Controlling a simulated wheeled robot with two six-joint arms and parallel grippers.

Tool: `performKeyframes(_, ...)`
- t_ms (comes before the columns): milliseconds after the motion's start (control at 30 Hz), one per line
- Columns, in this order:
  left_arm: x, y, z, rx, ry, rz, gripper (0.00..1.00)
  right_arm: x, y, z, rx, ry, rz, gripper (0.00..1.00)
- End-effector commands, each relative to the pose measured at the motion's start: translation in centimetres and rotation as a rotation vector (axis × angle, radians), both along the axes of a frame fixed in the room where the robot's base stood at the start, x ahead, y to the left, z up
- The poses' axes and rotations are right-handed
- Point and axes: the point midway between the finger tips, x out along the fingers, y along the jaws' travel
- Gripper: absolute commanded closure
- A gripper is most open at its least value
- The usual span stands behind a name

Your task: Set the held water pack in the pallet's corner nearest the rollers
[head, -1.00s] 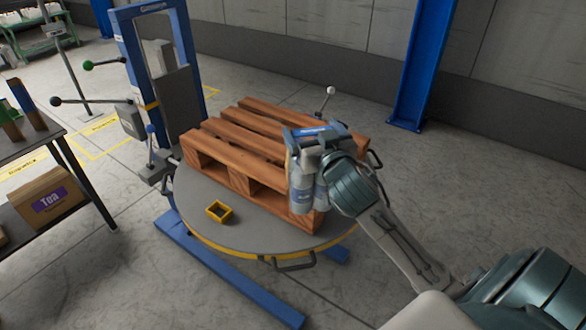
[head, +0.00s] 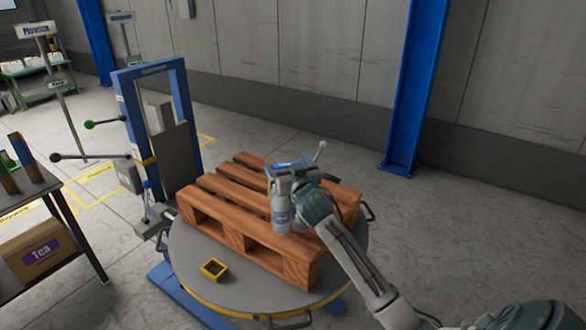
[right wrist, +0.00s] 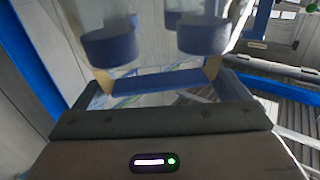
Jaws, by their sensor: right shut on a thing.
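My right gripper (head: 292,177) is shut on the water pack (head: 282,216), clear bottles with a blue top band, held upright. In the head view the pack shows in front of the wooden pallet's (head: 233,205) right-hand part; whether it touches the slats I cannot tell. The pallet is otherwise bare and lies on the round grey turntable (head: 190,262). In the right wrist view the pack's blue round parts (right wrist: 110,46) fill the top, close to the gripper. My left gripper is out of view. I cannot make out the rollers.
A blue mast (head: 187,105) stands behind left. A blue column (head: 398,130) stands behind right.

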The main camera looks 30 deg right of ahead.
Motion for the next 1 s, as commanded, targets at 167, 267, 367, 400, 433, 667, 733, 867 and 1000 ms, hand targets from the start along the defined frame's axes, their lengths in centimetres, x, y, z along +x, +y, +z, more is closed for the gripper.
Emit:
performKeyframes(167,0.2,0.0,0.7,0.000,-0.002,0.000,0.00,0.4,-0.1,-0.4,-0.003,-0.003,0.001,0.76)
performKeyframes(267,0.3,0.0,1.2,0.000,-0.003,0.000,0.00,0.3,0.0,-1.7,-0.002,-0.001,0.002,0.76)
performKeyframes(367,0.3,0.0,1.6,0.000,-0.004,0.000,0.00,0.3,0.0,-2.7,-0.002,-0.004,0.002,0.76)
performKeyframes(400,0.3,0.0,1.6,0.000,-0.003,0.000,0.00,0.3,0.0,-2.9,-0.002,-0.005,0.003,0.76)
performKeyframes(433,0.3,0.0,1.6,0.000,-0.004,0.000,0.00,0.3,0.0,-3.1,-0.002,-0.005,0.003,0.76)
performKeyframes(667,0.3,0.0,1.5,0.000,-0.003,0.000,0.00,0.3,-0.1,-3.7,0.000,0.002,0.001,0.03)
performKeyframes(733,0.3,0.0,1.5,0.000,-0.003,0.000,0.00,0.3,-0.1,-3.7,0.000,0.002,0.001,0.00)
performKeyframes(867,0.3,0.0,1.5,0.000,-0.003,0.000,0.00,0.3,-0.1,-3.7,-0.001,0.001,0.001,0.00)
performKeyframes(1000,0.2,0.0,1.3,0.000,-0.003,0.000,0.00,-0.1,0.0,-3.8,-0.001,0.002,0.001,0.00)
